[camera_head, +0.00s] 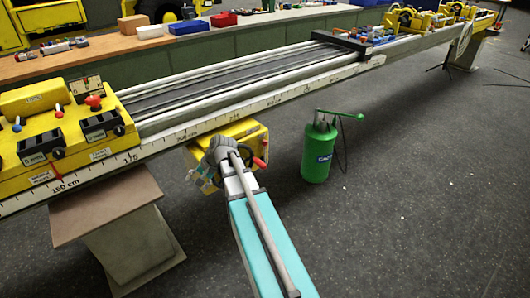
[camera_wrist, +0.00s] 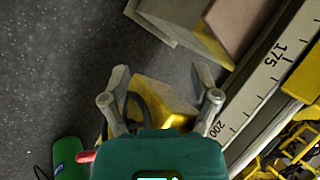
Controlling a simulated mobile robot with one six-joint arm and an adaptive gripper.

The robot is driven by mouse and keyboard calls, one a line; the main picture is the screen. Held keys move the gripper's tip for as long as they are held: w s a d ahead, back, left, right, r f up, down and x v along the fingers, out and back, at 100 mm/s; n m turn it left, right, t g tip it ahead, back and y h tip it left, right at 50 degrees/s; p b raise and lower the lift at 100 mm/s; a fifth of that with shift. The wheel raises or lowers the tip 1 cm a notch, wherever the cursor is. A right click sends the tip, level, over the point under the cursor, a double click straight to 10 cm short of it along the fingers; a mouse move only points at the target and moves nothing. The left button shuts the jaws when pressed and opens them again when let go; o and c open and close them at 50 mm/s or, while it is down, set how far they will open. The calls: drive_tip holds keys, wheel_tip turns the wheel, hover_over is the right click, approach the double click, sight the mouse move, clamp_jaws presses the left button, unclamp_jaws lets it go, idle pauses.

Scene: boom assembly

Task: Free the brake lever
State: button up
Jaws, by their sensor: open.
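A yellow box (camera_head: 243,133) sits below the near side of the boom, left of centre. A red-tipped handle (camera_head: 260,163) sticks out at its right; a red end (camera_wrist: 86,156) also shows low in the wrist view. No part in view is labelled clearly enough for me to tell that it is the brake lever. My gripper (camera_wrist: 162,92) is open, its two fingers apart, with the yellow box (camera_wrist: 168,100) in view between and beyond them. I see nothing held. In the head view my wrist covers part of the box and the fingertips are hard to make out.
The long boom (camera_head: 240,100) with a printed scale crosses the view above my arm. A yellow control block (camera_head: 60,130) with knobs stands on its left end. A pedestal (camera_head: 135,245) is at lower left. A green canister (camera_head: 317,150) stands on the open floor to the right.

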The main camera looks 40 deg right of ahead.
drive_tip(key=w+d+f+m+t+y+b, duration=0.1)
drive_tip(key=w+d+f+m+t+b, duration=0.4)
drive_tip(key=d+b, duration=0.5)
drive_tip(key=m+t+h+b, duration=0.1)
drive_tip(key=m+t+b, duration=0.5)
drive_tip(key=m+b, duration=0.6)
approach(265, 142)
drive_tip(key=shift+n, duration=0.6)
drive_tip(key=a, duration=0.4)
drive_tip(key=a+b, duration=0.1)
drive_tip(key=a, duration=0.3)
drive_tip(key=a+f, duration=0.1)
drive_tip(key=a, duration=0.3)
drive_tip(key=shift+s+f, duration=0.1)
drive_tip(key=shift+s, duration=0.2)
drive_tip(key=s+d+f+m+t+h+b, duration=0.1)
drive_tip(key=s+d+m+t+h+b, duration=0.1)
drive_tip(key=d, duration=0.9)
drive_tip(key=s+m+b, duration=0.1)
drive_tip(key=m+b, duration=0.1)
drive_tip(key=b, duration=0.1)
drive_tip(key=shift+d+f+m+t+h, duration=0.2)
drive_tip(key=shift+f+m+t+h, duration=0.1)
drive_tip(key=shift+m, duration=0.1)
